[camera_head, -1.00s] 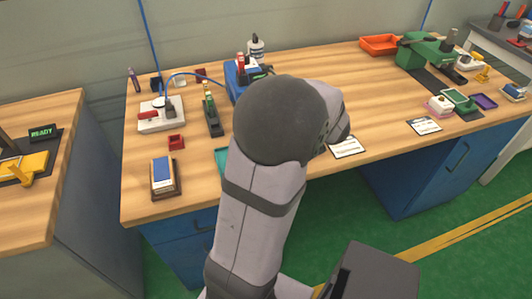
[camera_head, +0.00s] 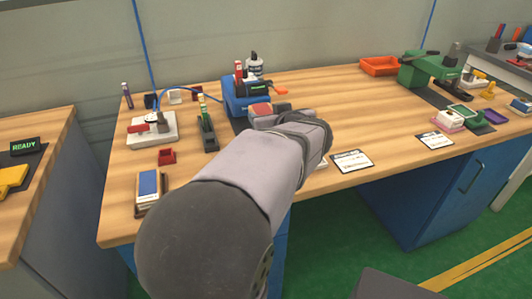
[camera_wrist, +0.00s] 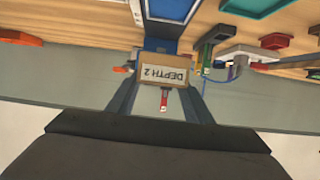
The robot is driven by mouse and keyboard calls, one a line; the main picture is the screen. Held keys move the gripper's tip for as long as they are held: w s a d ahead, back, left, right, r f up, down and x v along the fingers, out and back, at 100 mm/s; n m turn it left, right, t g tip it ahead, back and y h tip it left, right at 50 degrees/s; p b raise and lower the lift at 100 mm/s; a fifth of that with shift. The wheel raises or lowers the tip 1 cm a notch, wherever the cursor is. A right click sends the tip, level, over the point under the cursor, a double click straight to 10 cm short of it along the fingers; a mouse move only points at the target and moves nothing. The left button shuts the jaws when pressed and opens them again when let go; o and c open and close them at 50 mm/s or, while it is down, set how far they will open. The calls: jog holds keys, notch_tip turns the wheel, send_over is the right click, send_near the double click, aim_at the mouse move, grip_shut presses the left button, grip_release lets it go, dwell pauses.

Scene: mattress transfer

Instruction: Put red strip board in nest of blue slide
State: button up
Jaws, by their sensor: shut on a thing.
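My gripper (camera_wrist: 162,88) is shut on a tan block with a white "DEPTH 2" label, which looks like the red strip board (camera_wrist: 163,74). In the head view the board shows a reddish top (camera_head: 260,109) just beyond my gripper (camera_head: 268,112). It is held close in front of the blue machine (camera_head: 237,97), near the left-middle of the bench. A blue part, likely the blue slide (camera_wrist: 165,12), shows beyond the board in the wrist view. Its nest cannot be made out. I cannot tell whether the board touches the machine.
A blue-striped board (camera_head: 148,184) lies at the front left. A red tray (camera_head: 166,156), a white toggle-clamp fixture (camera_head: 152,130) and a dark green-and-black tool (camera_head: 208,130) stand left of the machine. A green press (camera_head: 425,70) and orange tray (camera_head: 379,66) are at right.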

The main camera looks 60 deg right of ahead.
notch_tip(320, 180, down, 6)
jog(key=b, duration=0.2)
jog(key=shift+r+b, duration=0.2)
jog(key=shift+b, duration=0.2)
jog(key=shift+f+b, duration=1.2)
jog(key=shift+f, duration=0.65)
jog(key=shift+f, duration=0.1)
jog(key=o, duration=1.1)
